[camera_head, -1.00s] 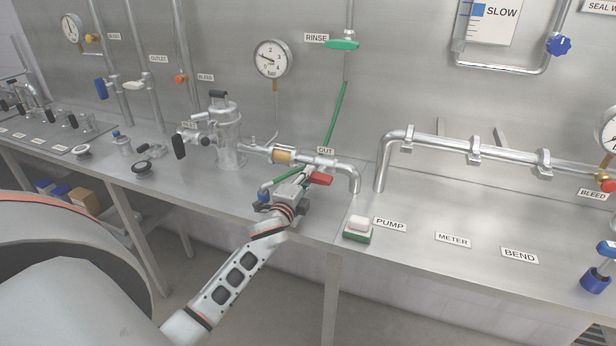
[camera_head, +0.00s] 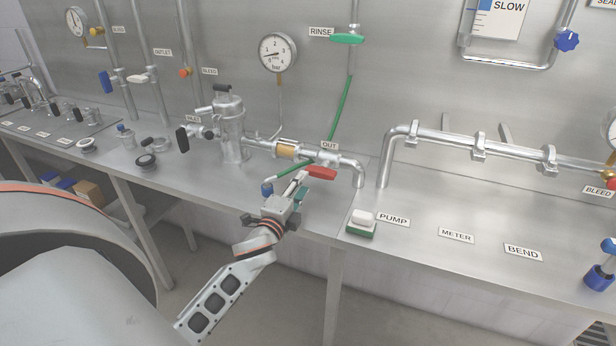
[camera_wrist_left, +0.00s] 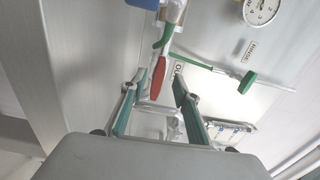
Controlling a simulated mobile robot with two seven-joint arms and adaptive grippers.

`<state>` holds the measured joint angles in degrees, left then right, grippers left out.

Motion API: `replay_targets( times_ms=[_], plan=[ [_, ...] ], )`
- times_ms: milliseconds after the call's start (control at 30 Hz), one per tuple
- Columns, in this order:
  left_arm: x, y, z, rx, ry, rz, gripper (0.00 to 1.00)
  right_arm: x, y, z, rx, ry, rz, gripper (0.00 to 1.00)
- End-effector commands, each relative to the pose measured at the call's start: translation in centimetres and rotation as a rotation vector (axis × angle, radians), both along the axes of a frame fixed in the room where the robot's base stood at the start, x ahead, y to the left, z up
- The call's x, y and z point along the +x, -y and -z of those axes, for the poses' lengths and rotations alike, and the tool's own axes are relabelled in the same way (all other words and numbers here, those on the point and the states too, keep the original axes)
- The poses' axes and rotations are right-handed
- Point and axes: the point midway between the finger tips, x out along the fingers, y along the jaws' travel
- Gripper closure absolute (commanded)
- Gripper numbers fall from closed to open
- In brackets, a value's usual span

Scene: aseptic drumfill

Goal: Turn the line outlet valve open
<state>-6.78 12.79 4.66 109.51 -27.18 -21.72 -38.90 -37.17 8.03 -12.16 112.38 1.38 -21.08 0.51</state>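The valve at the OUT label (camera_head: 329,146) has a red lever handle (camera_head: 321,172) and sits on the steel outlet pipe (camera_head: 350,166), just before its downward bend. My left gripper (camera_head: 299,181) is in front of and to the left of the red handle, above the bench. In the left wrist view, its two green-padded fingers (camera_wrist_left: 157,84) are spread. The red handle (camera_wrist_left: 158,74) shows between and beyond the fingertips there. I see no clear contact with it. The valve body is partly hidden behind the handle. My right gripper is not in view.
A green hose (camera_head: 339,112) passes behind the valve. The steel filter housing (camera_head: 230,128) stands to the left. A green-and-white push button (camera_head: 362,222) sits near the bench edge beside the PUMP label (camera_head: 393,219). The bench front right is mostly clear.

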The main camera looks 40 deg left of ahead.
Motion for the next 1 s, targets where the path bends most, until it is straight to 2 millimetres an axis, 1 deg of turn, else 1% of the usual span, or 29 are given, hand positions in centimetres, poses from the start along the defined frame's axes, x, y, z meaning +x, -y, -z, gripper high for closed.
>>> replay_targets(
  times_ms=[33,100,200,300,433,1000],
  plan=[
    [-1.0,0.2,0.1,-0.002,-0.003,0.000,0.69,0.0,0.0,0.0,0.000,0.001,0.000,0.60],
    [-2.1,0.5,0.1,-0.001,-0.002,-0.001,0.69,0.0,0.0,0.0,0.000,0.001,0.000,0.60],
    [-3.2,0.7,0.1,-0.001,-0.002,-0.001,0.69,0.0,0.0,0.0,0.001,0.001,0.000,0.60],
    [-3.8,0.9,0.0,-0.001,0.000,0.000,0.69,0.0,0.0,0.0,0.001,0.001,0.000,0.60],
    [-4.1,1.0,0.0,0.000,0.000,0.000,0.69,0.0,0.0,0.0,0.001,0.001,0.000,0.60],
    [-4.0,1.0,0.0,-0.001,0.000,0.000,0.69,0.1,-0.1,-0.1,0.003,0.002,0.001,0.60]
  ],
)
